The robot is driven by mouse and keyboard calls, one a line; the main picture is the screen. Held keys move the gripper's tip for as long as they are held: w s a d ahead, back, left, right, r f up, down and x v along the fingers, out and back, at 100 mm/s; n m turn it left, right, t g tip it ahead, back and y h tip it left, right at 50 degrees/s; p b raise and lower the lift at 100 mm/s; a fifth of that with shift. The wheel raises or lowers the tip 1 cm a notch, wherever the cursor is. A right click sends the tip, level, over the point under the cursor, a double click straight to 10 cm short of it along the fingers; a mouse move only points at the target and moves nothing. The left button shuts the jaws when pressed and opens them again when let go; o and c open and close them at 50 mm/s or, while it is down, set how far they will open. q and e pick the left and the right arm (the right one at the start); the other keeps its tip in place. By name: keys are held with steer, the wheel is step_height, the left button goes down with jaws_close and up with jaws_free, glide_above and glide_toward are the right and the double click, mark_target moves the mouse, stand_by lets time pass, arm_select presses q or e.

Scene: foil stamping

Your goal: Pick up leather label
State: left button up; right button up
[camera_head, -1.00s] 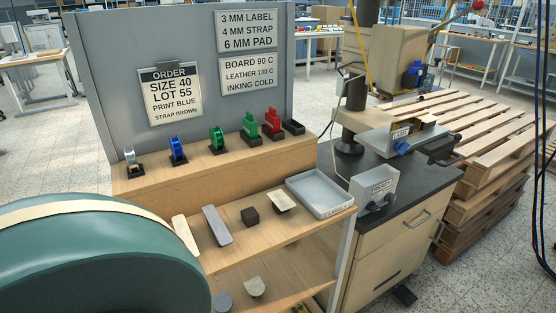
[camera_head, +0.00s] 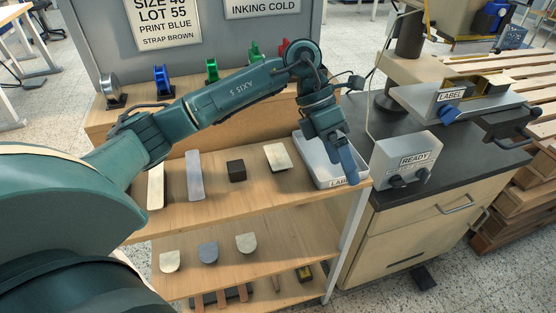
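No piece is clearly marked as the leather label. A small cream flat piece (camera_head: 277,157) lies on the upper shelf, left of a grey tray (camera_head: 308,160) whose front reads "LABEL", partly cut off. My arm hides part of the tray; the part I see is bare. My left gripper (camera_head: 346,176) points down over the tray, right of the cream piece and apart from it. Its fingers show edge-on, so I cannot tell whether they are open. My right gripper is not in view.
On the upper shelf lie a cream strip (camera_head: 155,187), a grey strip (camera_head: 195,176) and a dark block (camera_head: 236,171). Rounded pieces (camera_head: 208,252) lie on the lower shelf. A "READY" box (camera_head: 404,161) and press stand right.

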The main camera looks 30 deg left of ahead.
arm_select(q)
steer(key=w+a+r+n+t+y, duration=0.1)
steer(key=a+r+y, duration=0.2)
steer(key=a, duration=0.4)
steer(key=w+a+r+t+y, duration=0.1)
steer(key=w+a+r+y, duration=0.2)
steer(key=a, duration=0.4)
glide_above(278, 156)
steer(key=shift+n+y, duration=0.3)
steer(key=shift+y, duration=0.1)
steer(key=f, duration=0.7)
steer(key=shift+d+f+b, duration=0.2)
steer(key=shift+d+b, duration=0.05)
steer(key=shift+b, duration=0.15)
steer(key=f, duration=0.4)
steer(key=shift+a+f+p, duration=0.15)
steer(key=shift+a+p, duration=0.15)
steer(key=shift+a, duration=0.05)
steer(key=shift+f, duration=0.45)
steer(key=shift+f, duration=0.25)
steer(key=shift+c, duration=0.3)
steer(key=c, duration=0.8)
steer(key=shift+r, duration=0.1)
